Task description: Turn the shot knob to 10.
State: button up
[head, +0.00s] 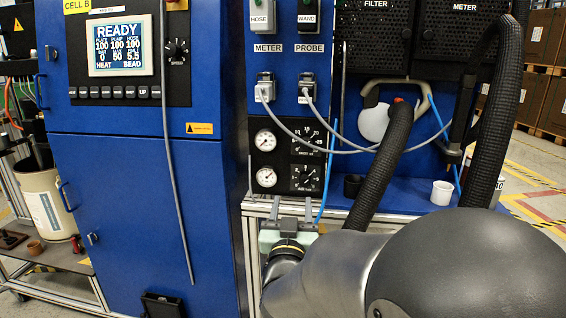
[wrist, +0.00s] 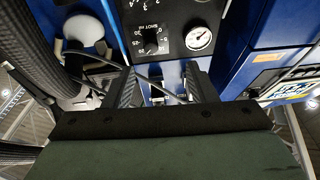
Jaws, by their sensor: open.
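The shot knob (head: 308,136) is a small dark knob on the upper right of the black gauge panel, with a white number scale around it. In the wrist view, which shows the scene upside down, the shot knob (wrist: 150,47) sits beside the label "SHOT ml", with 25 and 30 legible. I cannot read its pointer setting. My gripper (head: 291,207) is below the panel in the head view, its two fingers apart. In the wrist view my gripper (wrist: 162,82) is open and empty, apart from the knob. The fingers' far ends are partly unclear.
A lower knob (head: 306,177) and two gauges (head: 265,140) share the panel. Grey cables (head: 345,142) and a blue hose (head: 328,175) hang close by. A white cup (head: 442,193) stands on the ledge at right. The blue cabinet (head: 130,200) is at left.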

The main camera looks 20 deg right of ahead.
jog(key=r+h, duration=0.1)
jog(key=h, duration=0.1)
send_near(306, 145)
jog(key=shift+m, duration=0.4)
jog(key=x, duration=0.8)
jog(key=shift+w+d, duration=0.1)
jog(key=shift+w, duration=0.1)
jog(key=shift+b, duration=0.3)
jog(key=c, duration=1)
